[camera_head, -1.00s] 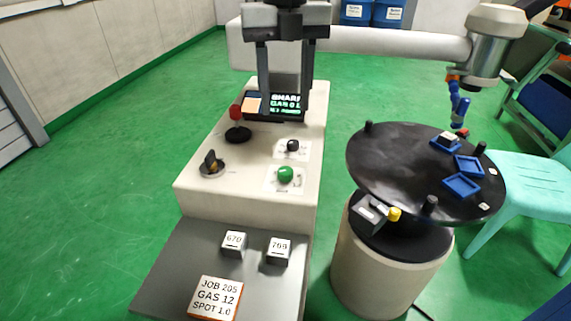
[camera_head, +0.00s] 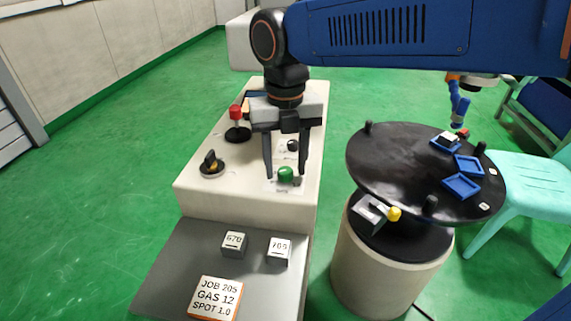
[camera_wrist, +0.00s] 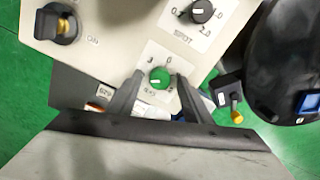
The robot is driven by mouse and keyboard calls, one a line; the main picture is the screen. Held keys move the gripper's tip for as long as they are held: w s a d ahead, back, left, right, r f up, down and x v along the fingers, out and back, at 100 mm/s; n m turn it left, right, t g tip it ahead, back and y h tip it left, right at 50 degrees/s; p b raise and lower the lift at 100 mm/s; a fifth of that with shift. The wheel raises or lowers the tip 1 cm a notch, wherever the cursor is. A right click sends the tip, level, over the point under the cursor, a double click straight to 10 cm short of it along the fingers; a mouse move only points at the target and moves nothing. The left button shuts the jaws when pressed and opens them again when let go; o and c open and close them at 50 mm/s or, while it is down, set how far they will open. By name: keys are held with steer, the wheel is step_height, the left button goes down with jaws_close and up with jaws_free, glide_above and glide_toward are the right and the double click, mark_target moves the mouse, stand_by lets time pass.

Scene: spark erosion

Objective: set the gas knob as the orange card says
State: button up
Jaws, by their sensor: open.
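The orange-edged card (camera_head: 215,298) lies on the grey front ledge and reads JOB 205, GAS 12, SPOT 1.0. The green gas knob (camera_head: 285,174) sits on a white dial plate on the cream machine top. In the wrist view the green knob (camera_wrist: 160,78) shows a pale pointer mark on its left part; the dial figures are partly blurred and partly covered. My gripper (camera_head: 285,172) is open, pointing down, with one finger on each side of the green knob. The fingers look apart from it; their exact height beside it is unclear.
Behind the green knob is a black SPOT knob (camera_wrist: 202,11). A black and yellow rotary switch (camera_head: 212,163) and a red-topped lever (camera_head: 237,114) stand to the left. Two numbered blocks (camera_head: 233,244) sit on the ledge. A round black table (camera_head: 400,160) stands close right.

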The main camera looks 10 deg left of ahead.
steer(key=shift+f, duration=0.3)
steer(key=c, duration=1.1)
steer(key=shift+o, duration=0.2)
